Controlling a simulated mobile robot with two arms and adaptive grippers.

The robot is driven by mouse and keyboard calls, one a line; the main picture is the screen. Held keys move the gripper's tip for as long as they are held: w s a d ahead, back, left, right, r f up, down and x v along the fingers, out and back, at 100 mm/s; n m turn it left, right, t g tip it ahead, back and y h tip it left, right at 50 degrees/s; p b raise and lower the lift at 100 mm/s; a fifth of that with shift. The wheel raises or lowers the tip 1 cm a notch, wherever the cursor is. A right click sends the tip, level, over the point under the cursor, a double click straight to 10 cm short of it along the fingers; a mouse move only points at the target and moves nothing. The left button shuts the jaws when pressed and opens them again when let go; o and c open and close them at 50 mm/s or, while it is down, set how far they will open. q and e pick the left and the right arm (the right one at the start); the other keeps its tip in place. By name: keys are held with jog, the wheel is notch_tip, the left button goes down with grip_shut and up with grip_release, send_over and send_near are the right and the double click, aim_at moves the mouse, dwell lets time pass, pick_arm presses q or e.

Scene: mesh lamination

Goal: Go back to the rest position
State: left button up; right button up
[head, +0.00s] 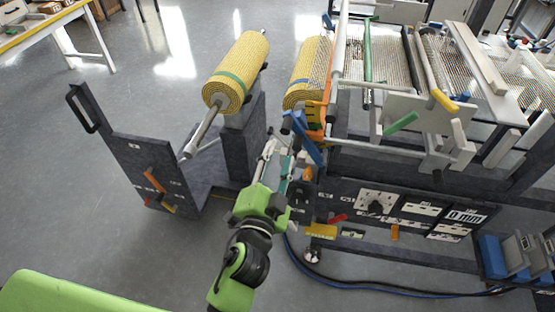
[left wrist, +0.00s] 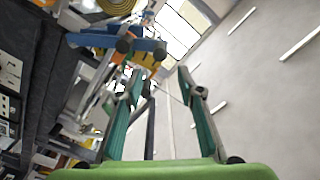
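My left gripper (head: 283,158) is in the middle of the head view, in front of the lamination machine (head: 400,205). In the left wrist view its two teal fingers (left wrist: 160,85) stand apart with nothing held between them. A blue lever or handle (head: 307,140) of the machine is close to the fingertips in the head view. A blue bar with dark round ends (left wrist: 115,43) shows beyond the fingers in the left wrist view. I cannot tell whether the gripper touches the machine. My right gripper is not in view.
A yellow mesh roll (head: 238,70) sits on a dark stand (head: 150,165) left of the machine. Another yellow roll (head: 303,85) is on the machine. Blue cables (head: 370,288) run along the floor. The grey floor (head: 60,185) at the left is clear.

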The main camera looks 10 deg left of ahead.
pick_arm(q)
jog(key=shift+s, duration=0.45)
jog(key=s+f+n+g, duration=0.1)
jog(key=s+f+g, duration=0.25)
jog(key=f, duration=0.95)
jog(key=s+f+g+h+b, duration=0.15)
jog(key=s+f, duration=0.25)
jog(key=f, duration=0.9)
jog(key=s+f+n+g+p, duration=0.1)
jog(key=s+f+g, duration=0.2)
jog(key=f, duration=1)
jog(key=s+a+f+n+g+b, duration=0.15)
jog(key=s+a+f+g, duration=0.35)
jog(key=s+f, duration=0.85)
jog(key=s+a+f+n+g, duration=0.1)
jog(key=s+a+f, duration=0.2)
jog(key=s, duration=0.3)
jog(key=s+a+f+n+g+y, duration=0.1)
jog(key=s+a+f, duration=0.2)
jog(key=s, duration=0.4)
jog(key=s+a+f+n+g+y, duration=0.1)
jog(key=s+a+f+n+g, duration=0.1)
jog(key=s, duration=0.4)
jog(key=shift+s+a+f, duration=0.2)
jog(key=shift+a+f, duration=0.55)
jog(key=shift+f, duration=0.15)
